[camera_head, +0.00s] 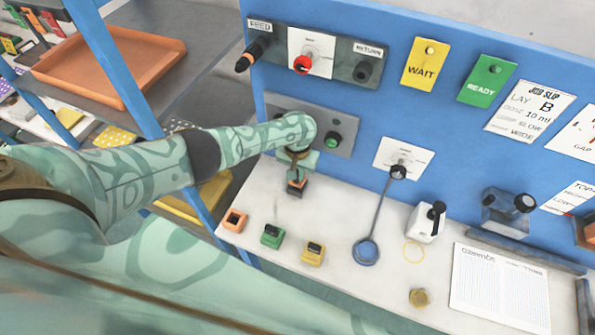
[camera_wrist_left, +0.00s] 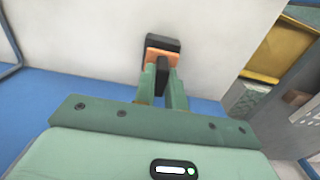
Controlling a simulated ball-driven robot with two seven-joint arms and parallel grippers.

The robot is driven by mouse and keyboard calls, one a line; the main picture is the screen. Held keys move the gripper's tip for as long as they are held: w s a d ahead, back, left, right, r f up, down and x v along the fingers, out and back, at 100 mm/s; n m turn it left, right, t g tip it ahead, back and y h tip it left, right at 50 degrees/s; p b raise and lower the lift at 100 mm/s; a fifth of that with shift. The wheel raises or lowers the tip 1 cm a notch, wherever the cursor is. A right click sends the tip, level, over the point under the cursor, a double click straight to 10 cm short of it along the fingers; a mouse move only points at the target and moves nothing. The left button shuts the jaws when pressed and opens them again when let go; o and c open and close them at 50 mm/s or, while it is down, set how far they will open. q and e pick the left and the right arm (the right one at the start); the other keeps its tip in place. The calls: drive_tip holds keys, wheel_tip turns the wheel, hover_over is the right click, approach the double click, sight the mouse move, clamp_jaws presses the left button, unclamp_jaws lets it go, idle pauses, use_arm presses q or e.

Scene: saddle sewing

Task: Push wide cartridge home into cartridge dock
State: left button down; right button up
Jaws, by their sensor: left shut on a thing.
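My left gripper (camera_head: 298,160) points down over the left part of the white bench. It is shut on the dark grip of an orange-and-black cartridge (camera_head: 297,184). In the left wrist view the fingers (camera_wrist_left: 163,82) stand on both sides of the dark grip, with the orange plate (camera_wrist_left: 153,54) beyond them. A black block (camera_wrist_left: 160,42) lies against the far side of the orange plate. I cannot tell whether this block is part of the cartridge or the dock, nor whether the cartridge is fully seated. My right gripper is not in view.
Orange (camera_head: 234,220), green (camera_head: 272,235) and yellow (camera_head: 313,252) blocks stand in front of the gripper. The blue panel (camera_head: 385,110) rises behind.

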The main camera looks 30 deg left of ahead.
use_arm(q)
drive_tip(key=shift+f+b, duration=0.75)
drive_tip(key=shift+f, duration=0.2)
drive_tip(key=c, duration=1.4)
unclamp_jaws()
drive_tip(key=shift+o, duration=0.2)
wheel_tip(320, 180, up, 12)
drive_tip(key=p, duration=0.6)
drive_tip(key=shift+p, duration=0.3)
drive_tip(key=shift+s+f, duration=0.1)
drive_tip(key=shift+s, duration=0.05)
